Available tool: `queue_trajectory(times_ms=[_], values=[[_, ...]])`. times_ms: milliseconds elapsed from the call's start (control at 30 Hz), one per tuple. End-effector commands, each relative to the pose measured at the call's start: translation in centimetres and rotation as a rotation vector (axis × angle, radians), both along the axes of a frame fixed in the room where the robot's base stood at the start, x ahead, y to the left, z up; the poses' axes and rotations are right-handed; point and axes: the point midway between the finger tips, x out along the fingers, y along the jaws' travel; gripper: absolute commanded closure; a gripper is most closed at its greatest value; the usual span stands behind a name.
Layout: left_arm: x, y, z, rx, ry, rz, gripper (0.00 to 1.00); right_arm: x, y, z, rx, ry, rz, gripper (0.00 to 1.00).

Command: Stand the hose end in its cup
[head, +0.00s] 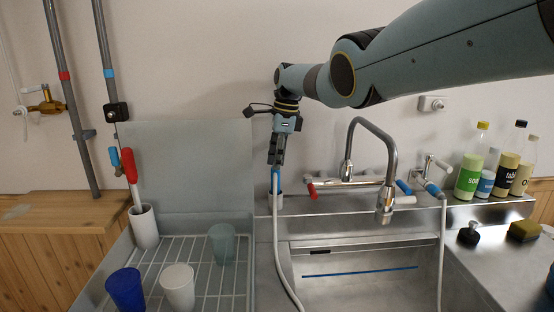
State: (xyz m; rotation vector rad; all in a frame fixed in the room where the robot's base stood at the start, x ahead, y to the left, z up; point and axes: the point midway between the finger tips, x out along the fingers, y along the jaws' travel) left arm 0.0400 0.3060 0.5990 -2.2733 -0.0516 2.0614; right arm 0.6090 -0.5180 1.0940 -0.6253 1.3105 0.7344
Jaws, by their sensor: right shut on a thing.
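The hose end (275,178) has a blue band at its top and white hose (277,245) hanging below it. My right gripper (276,164) is shut on the hose end from above, over the ledge behind the sink. A small grey-white cup (279,201) stands on that ledge, directly below and behind the hose end in the picture. The hose passes in front of the cup, and I cannot tell whether the hose end is inside it. My left gripper is not in view.
A tap (376,145) with red and blue handles stands to the right, over the sink (345,260). Several bottles (470,165) stand at the far right. Blue, white and green cups and a red-handled brush in a holder (145,226) stand on the rack at left.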

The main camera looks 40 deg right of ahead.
Motion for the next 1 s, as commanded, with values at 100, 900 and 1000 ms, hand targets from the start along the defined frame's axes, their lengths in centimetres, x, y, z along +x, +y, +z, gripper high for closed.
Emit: queue_trajectory(times_ms=[100, 900, 1000], values=[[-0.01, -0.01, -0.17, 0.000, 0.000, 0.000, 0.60, 0.04, 0.01, -0.15, 0.000, -0.001, 0.000, 1.00], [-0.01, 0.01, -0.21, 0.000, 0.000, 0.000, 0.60, -0.01, 0.01, -0.27, 0.000, 0.000, 0.000, 0.56], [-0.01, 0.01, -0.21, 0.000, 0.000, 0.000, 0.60, -0.01, 0.01, -0.27, 0.000, 0.000, 0.000, 0.56]])
